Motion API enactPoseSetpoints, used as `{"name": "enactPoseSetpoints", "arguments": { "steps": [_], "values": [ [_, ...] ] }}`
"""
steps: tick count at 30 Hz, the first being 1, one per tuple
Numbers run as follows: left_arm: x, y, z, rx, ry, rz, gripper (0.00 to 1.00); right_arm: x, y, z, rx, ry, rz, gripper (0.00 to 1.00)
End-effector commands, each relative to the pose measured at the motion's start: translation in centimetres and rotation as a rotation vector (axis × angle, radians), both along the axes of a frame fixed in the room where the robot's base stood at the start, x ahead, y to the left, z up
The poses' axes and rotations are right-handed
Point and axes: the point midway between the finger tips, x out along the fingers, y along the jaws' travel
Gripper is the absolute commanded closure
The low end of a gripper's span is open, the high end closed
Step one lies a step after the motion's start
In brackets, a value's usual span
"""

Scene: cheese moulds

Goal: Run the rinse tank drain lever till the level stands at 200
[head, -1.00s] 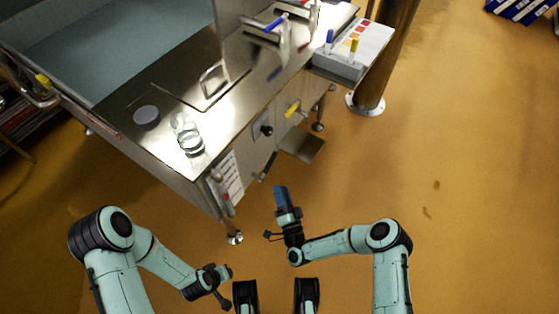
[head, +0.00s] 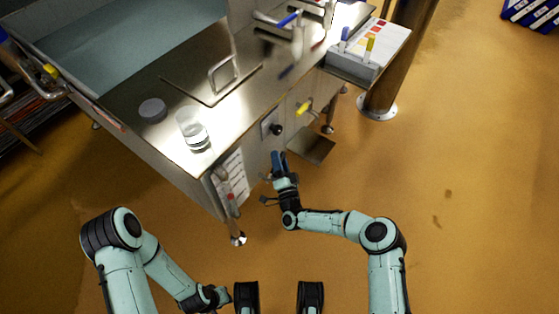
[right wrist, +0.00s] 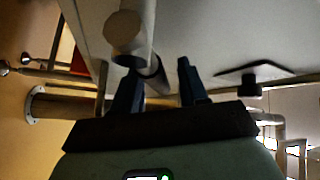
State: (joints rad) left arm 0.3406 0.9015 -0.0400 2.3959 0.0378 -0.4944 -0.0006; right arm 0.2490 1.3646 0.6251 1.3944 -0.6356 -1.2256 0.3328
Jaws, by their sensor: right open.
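The steel rinse tank bench (head: 150,160) stands at the upper left in the head view. On its front is a level gauge tube (head: 228,190) with a red mark, beside a white scale card (head: 236,168); its figures are too small to read. My right gripper (head: 278,158) is at the bench front, covering the drain lever there. In the right wrist view, a round-ended bar (right wrist: 125,32), apparently the lever, stands by the left finger of my open right gripper (right wrist: 160,85); I cannot tell whether they touch. My left gripper (head: 212,297) is low, away from the bench.
A black knob (head: 277,129) and a yellow valve handle (head: 304,108) are on the bench front near my right gripper. A steel plate (head: 311,145) juts out low beside them. A glass jar (head: 193,130) and a grey disc (head: 152,109) are on top.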

Motion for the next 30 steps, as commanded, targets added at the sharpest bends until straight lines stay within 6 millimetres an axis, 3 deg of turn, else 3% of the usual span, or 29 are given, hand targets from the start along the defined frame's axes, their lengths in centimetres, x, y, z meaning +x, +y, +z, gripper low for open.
{"name": "enactPoseSetpoints", "arguments": {
  "steps": [2, 6, 17, 30],
  "values": [
    [0.0, 0.0, 0.0, 0.0, 0.0, 0.0, 0.71, 0.0, 0.0, 0.0, 0.0, 0.0, 0.0, 0.57],
    [0.0, 0.0, 0.0, 0.0, -0.001, 0.0, 0.71, 0.0, 0.0, 0.0, 0.0, 0.0, 0.0, 0.99],
    [0.1, 0.0, 0.1, 0.001, -0.006, -0.001, 0.71, -0.1, 0.0, -0.3, 0.02, 0.029, 0.001, 1.0],
    [0.7, -0.1, 0.5, 0.001, -0.023, -0.002, 0.71, 0.2, -0.3, -2.3, 0.182, 0.253, 0.0, 1.0]
  ]
}}
